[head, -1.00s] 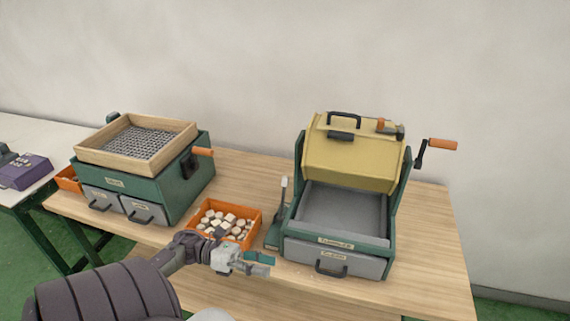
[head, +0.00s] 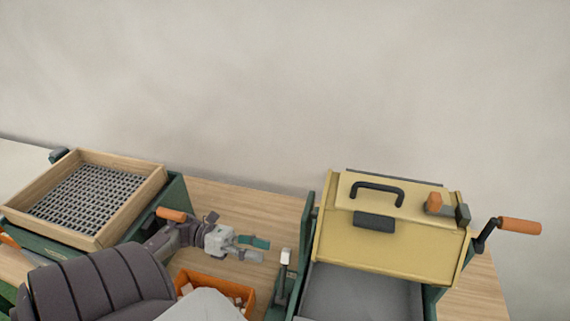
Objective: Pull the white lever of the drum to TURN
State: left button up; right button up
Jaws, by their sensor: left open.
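The drum (head: 400,247) is a yellow box with a black handle on top, held between green side walls. An orange-handled crank (head: 518,226) sticks out on its right. The white lever (head: 285,258) stands upright just left of the drum, with a white tip on a grey stem. My left gripper (head: 262,249) is open and empty, a short way left of the lever's tip, its fingers pointing right towards it. I see no contact, though the depth between them is hard to judge. My right gripper is not in view.
A wooden-framed sieve (head: 148,187) sits on a green box at left, with an orange handle (head: 171,214) beside my left wrist. An orange bin (head: 213,284) of pale pieces lies below my left arm, partly hidden. The wooden table (head: 235,200) is clear behind my gripper.

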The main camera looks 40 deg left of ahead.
aim_at(282, 253)
pick_arm(q)
jog(key=p+x, duration=0.1)
jog(key=x, duration=0.2)
jog(key=p+x, duration=0.2)
jog(key=x, duration=0.1)
jog(key=shift+w+d+r+p, duration=0.2)
jog(key=shift+w+r+p, duration=0.05)
jog(key=shift+w+p, duration=0.05)
jog(key=shift+w+d+f, duration=0.15)
jog(key=shift+w+d, duration=0.1)
jog(key=shift+d, duration=0.05)
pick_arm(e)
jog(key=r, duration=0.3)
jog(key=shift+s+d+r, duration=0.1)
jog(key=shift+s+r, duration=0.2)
pick_arm(q)
jog(key=shift+c, duration=0.3)
jog(key=c, duration=0.8)
grip_shut()
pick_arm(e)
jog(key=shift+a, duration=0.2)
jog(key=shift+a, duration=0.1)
